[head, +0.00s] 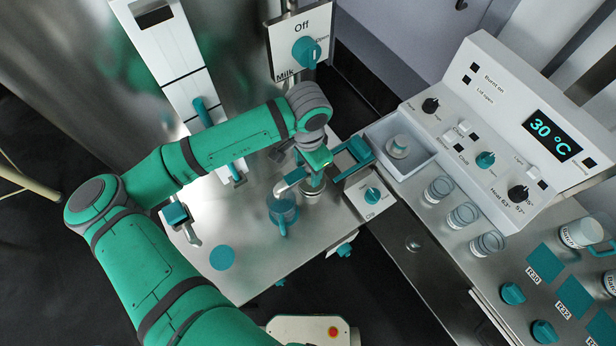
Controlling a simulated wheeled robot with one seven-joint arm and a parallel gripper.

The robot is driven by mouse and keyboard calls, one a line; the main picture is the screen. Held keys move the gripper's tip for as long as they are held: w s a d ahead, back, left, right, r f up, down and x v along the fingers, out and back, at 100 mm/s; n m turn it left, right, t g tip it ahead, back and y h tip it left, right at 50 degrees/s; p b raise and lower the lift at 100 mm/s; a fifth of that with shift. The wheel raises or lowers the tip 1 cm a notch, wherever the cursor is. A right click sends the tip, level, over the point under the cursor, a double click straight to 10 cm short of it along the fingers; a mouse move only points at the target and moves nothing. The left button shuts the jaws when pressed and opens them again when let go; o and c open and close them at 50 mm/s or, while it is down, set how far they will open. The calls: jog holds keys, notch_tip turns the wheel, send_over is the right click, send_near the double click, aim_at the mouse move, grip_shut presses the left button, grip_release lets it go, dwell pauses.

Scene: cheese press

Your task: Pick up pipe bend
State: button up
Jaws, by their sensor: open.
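A pale bent pipe (290,181), which looks like the pipe bend, shows just below my wrist, with its lower end over a translucent teal jug (283,213) on the steel table. A round metal fitting (313,194) is beside it. My wrist hides part of the area above the pipe.
The steel table (245,277) has a flat teal disc (222,258) and bare room at the front. On the right, the bench has a tray (412,167) with a white-and-teal piece, several glass jars (462,216), and a control panel (490,150). A milk switch box (300,45) stands behind.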

notch_tip(320, 180, down, 4)
jog(key=shift+w+f, duration=0.1)
jog(key=shift+w, duration=0.05)
jog(key=shift+d, duration=0.1)
jog(key=shift+c, duration=0.4)
grip_shut()
